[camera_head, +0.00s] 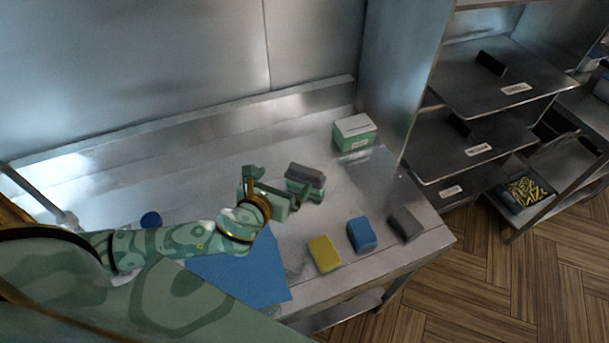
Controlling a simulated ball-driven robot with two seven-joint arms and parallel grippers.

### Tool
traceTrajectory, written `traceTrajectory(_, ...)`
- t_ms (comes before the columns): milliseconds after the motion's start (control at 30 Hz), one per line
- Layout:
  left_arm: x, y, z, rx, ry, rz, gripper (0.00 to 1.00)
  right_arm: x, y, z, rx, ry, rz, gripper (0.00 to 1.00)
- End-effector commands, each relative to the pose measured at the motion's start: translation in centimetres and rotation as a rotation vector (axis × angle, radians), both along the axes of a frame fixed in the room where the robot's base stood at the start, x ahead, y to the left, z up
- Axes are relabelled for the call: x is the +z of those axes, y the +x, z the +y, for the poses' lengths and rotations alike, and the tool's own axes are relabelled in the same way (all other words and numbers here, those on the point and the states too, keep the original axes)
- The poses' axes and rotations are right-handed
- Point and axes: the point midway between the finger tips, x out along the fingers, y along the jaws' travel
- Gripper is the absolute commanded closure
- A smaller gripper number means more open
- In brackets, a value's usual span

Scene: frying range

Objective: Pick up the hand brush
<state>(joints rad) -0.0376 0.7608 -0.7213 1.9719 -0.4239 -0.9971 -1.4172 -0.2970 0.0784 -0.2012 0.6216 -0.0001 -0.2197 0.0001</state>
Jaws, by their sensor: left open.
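The hand brush (305,174) appears as a green block with a grey top, lying on the steel table. My left gripper (281,183) reaches in from the left, with its two green fingers spread apart. Its opening faces the brush, and one finger overlaps the brush's lower edge in the picture. I cannot tell whether it touches the brush. Nothing shows held between the fingers. My right gripper is not in view.
A yellow sponge (324,253), a blue sponge (361,235) and a dark grey block (405,224) lie near the table's front right edge. A green and white box (354,133) stands behind. A blue mat (250,270) lies under my arm. Steel shelves (470,145) stand right.

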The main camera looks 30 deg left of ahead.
Motion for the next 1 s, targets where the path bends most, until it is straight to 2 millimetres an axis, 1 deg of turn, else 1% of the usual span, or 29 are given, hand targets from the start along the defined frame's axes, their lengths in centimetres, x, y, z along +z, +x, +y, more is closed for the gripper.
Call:
traceTrajectory(33, -1.4, 0.0, 0.0, 0.000, 0.000, 0.002, 0.00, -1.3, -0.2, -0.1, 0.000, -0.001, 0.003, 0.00)
traceTrajectory(233, -4.3, 0.0, 0.0, 0.000, 0.000, 0.007, 0.00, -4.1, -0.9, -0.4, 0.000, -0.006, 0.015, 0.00)
traceTrajectory(367, -5.7, 0.0, 0.0, 0.000, -0.001, 0.009, 0.00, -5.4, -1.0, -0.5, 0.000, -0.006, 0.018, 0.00)
traceTrajectory(467, -6.2, 0.7, 0.0, 0.001, 0.001, 0.008, 0.00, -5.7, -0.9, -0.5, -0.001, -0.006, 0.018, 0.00)
traceTrajectory(567, -6.8, 2.4, 0.1, 0.001, -0.001, 0.006, 0.00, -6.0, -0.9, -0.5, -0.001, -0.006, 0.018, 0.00)
traceTrajectory(700, -8.2, 5.7, 0.3, 0.002, -0.001, 0.006, 0.00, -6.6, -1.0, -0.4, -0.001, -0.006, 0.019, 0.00)
traceTrajectory(800, -9.1, 7.8, 0.4, 0.001, -0.001, 0.007, 0.00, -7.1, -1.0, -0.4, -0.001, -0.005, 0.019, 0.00)
traceTrajectory(900, -9.8, 9.3, 0.5, 0.001, 0.000, 0.008, 0.00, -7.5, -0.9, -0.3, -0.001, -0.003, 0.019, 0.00)
traceTrajectory(1000, -10.0, 10.0, 0.6, 0.001, 0.000, 0.009, 0.00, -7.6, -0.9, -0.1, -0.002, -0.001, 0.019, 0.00)
